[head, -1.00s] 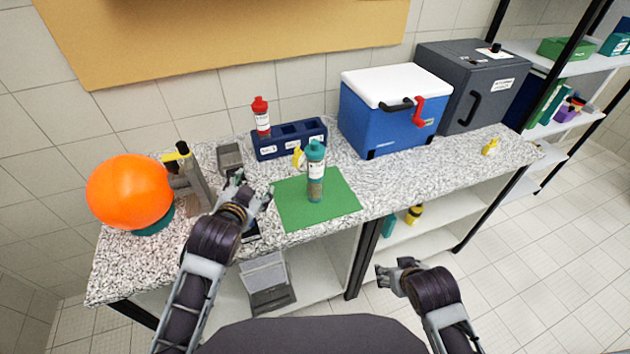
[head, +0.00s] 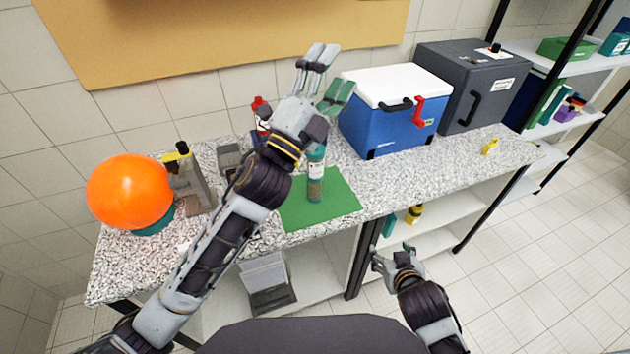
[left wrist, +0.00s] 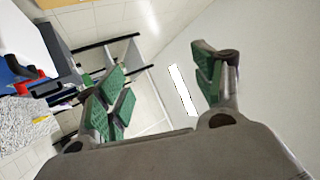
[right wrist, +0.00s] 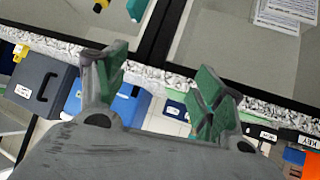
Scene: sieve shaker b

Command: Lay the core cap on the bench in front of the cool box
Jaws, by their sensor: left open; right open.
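A teal-topped tube with brown content (head: 316,178) stands upright on the green mat (head: 335,204). Its teal top may be the core cap; I cannot tell for sure. The cool box (head: 385,125), blue with a white lid, stands right of the mat at the back of the bench (head: 420,172). The bench in front of it is bare. My left gripper (head: 328,72) is open and empty, raised above the tube, left of the cool box lid. My left arm hides part of the mat and the rack behind. My right gripper (head: 394,262) is open and empty, low before the bench.
A dark grey box (head: 470,90) stands right of the cool box. A yellow piece (head: 490,147) lies on the right bench end. A red bottle (head: 260,108) is partly hidden behind my left arm. An orange ball-like thing (head: 128,192) stands at the left end.

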